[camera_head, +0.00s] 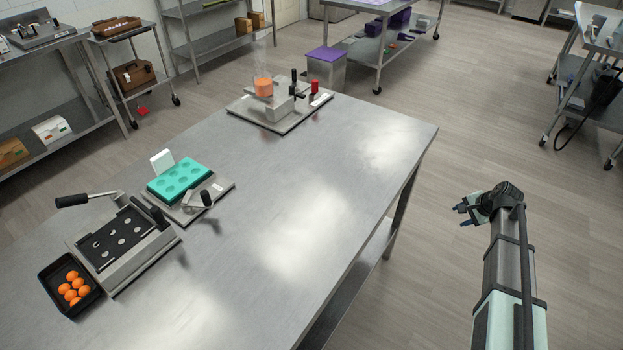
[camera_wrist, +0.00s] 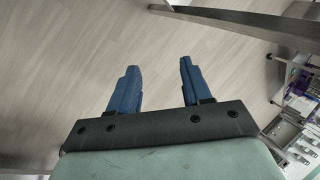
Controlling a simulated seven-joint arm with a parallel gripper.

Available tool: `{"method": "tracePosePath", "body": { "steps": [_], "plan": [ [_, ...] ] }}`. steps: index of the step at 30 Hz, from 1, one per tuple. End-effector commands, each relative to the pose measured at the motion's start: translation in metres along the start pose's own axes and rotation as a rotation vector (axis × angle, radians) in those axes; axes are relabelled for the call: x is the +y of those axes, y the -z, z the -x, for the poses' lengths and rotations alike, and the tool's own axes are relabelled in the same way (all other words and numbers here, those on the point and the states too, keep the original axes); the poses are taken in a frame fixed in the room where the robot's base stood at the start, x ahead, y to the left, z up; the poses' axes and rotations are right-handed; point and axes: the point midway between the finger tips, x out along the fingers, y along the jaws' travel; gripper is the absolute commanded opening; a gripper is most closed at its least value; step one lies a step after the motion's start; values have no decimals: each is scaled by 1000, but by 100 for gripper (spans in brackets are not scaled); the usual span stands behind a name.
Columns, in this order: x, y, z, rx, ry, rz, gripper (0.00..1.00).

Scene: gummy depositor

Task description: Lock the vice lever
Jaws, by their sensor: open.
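A small vice (camera_head: 197,200) with a black-knobbed lever (camera_head: 206,198) stands on the steel table, beside and partly under a teal mold (camera_head: 180,181) with several round cavities. A white plate (camera_head: 162,161) stands upright behind the mold. I cannot tell from this view how far the lever is turned. My gripper (camera_head: 464,215) is beyond the table's right edge, over the floor, far from the vice. In the wrist view its two blue fingers (camera_wrist: 156,88) are apart with nothing between them.
A press with a long black handle (camera_head: 72,200) and a black tray of orange balls (camera_head: 55,262) stand at the table's left. A depositor with an orange-filled cylinder (camera_head: 263,86) stands at the far end. The table's middle and right (camera_head: 300,200) are clear.

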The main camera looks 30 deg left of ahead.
Motion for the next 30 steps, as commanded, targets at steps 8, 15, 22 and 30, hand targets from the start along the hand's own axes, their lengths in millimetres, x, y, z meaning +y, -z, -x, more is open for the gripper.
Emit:
{"method": "tracePosePath", "body": {
  "steps": [8,15,22,30],
  "plan": [
    [-120,37,73,56,156,-52,49],
    [-233,14,134,47,249,2,49],
    [-304,-89,139,-28,196,240,49],
    [-347,-214,132,-115,98,545,49]
  ]
}}
